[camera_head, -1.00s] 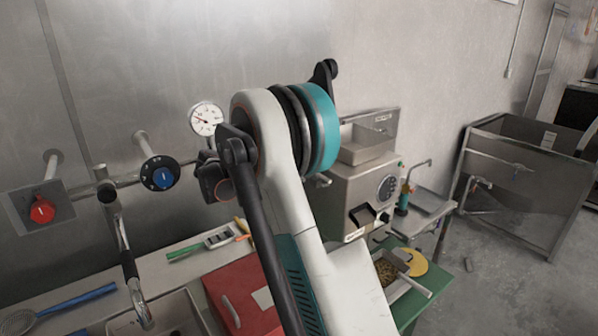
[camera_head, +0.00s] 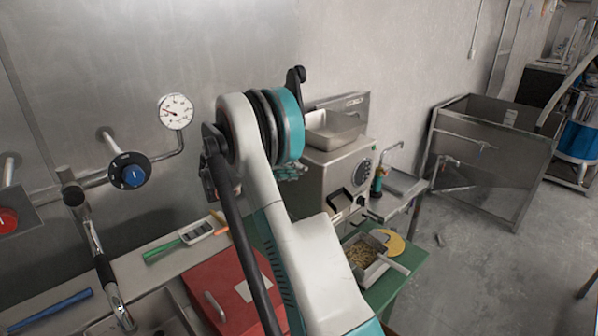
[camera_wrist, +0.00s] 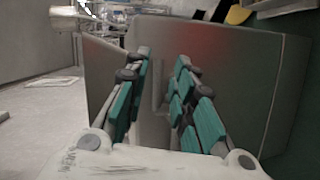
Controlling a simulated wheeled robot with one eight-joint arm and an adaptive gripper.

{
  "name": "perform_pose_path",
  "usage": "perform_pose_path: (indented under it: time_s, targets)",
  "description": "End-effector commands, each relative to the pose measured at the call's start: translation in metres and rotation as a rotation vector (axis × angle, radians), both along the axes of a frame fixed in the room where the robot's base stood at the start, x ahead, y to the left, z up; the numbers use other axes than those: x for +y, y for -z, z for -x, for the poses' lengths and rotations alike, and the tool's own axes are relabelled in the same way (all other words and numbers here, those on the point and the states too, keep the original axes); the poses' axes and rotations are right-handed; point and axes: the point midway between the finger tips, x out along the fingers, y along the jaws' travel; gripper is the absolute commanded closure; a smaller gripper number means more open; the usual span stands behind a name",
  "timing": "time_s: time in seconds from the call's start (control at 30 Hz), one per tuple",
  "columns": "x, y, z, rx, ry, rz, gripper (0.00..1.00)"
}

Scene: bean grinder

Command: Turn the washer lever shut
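In the head view my arm crosses the middle, and part of my gripper (camera_head: 290,172) shows behind it, close to the left side of the grey metal machine (camera_head: 345,170). In the wrist view the two teal-padded fingers of my gripper (camera_wrist: 162,56) stand apart with nothing clearly held between them. A grey metal box (camera_wrist: 235,75) fills the view beyond them, with a narrow vertical strip between the fingers. I cannot make out which part is the washer lever. A tap with a long handle (camera_head: 95,240) stands at the left sink, and a small tap (camera_head: 448,162) shows at the steel basin on the right.
A blue knob (camera_head: 132,176) and a gauge (camera_head: 175,112) are on the wall at left. A red box (camera_head: 215,285) lies on the counter below my arm. A tray of beans (camera_head: 365,258) and a yellow disc (camera_head: 390,242) lie at the machine's foot. Open floor lies at right.

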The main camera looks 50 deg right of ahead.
Motion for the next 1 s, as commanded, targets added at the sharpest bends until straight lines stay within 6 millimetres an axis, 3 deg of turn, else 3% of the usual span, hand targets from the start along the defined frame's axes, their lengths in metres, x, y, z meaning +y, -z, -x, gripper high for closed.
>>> perform_pose_path:
  time_s: [0.23, 0.6, 0.63, 0.73, 1.0]
  targets:
    - [-0.026, 0.008, 0.014, -0.001, 0.001, 0.000, 0.77]
    - [-0.030, 0.009, 0.016, 0.000, 0.000, 0.000, 0.77]
    - [-0.030, 0.009, 0.016, 0.000, 0.000, 0.000, 0.79]
    - [-0.030, 0.009, 0.016, 0.000, 0.000, 0.000, 1.00]
    - [-0.029, 0.009, 0.013, -0.001, 0.000, 0.000, 1.00]
